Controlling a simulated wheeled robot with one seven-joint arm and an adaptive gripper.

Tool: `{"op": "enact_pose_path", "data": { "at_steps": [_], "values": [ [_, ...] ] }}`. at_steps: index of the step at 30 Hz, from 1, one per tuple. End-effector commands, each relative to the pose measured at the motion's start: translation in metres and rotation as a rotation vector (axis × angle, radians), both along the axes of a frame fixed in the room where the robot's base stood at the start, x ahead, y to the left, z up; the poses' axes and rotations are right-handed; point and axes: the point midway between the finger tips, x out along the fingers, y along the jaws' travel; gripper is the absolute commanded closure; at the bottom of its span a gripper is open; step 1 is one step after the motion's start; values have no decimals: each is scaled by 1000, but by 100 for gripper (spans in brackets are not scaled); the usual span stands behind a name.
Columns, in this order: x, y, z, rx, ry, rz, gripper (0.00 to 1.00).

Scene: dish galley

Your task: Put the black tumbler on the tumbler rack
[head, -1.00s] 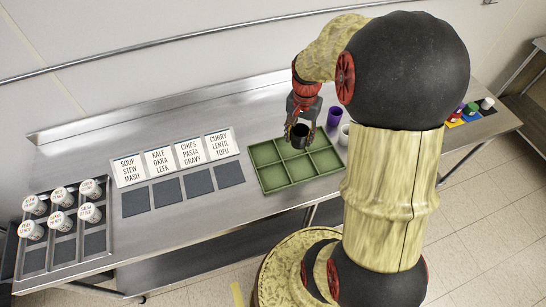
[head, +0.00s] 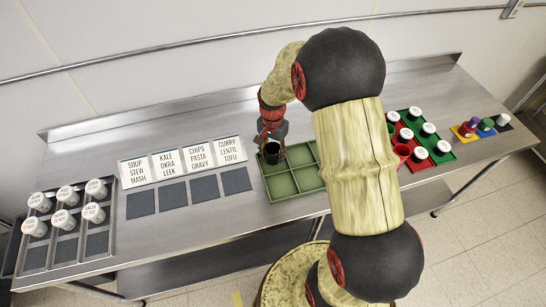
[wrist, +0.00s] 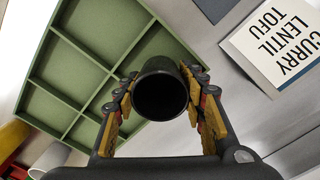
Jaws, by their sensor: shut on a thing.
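The black tumbler (head: 272,153) is held upright in my gripper (head: 271,138), at the back left of the green tumbler rack (head: 281,186). The rack is a shallow tray with several square compartments, and those I see are empty. In the wrist view the dark mouth of the tumbler (wrist: 160,95) faces the camera, with the gripper's fingers (wrist: 160,82) closed on both sides of it. There it overlaps the edge of the rack (wrist: 85,65). I cannot tell how high its base is above the rack. My arm hides the rack's right side.
Menu cards (head: 194,154) and dark square pads (head: 236,181) lie left of the rack. A metal tray (head: 65,244) with white lidded cups is at far left. Right of my arm are a red-and-green tray (head: 443,157) with cups and a small coloured mat (head: 460,132).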

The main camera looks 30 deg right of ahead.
Motion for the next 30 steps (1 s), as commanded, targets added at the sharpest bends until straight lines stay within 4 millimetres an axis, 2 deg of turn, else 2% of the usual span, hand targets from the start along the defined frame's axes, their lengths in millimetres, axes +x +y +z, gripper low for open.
{"op": "enact_pose_path", "data": {
  "at_steps": [1, 3, 15, 16, 25, 30],
  "values": [
    [-2, 0, -11, 1, 4, 0, 84],
    [-1, 0, -18, 1, 3, -1, 84],
    [-1, 0, -23, 0, 1, -1, 84],
    [-1, 0, -23, 0, 1, -1, 59],
    [-1, 0, -23, 0, 1, -1, 42],
    [-1, 0, -22, 0, 1, -1, 41]
  ]
}}
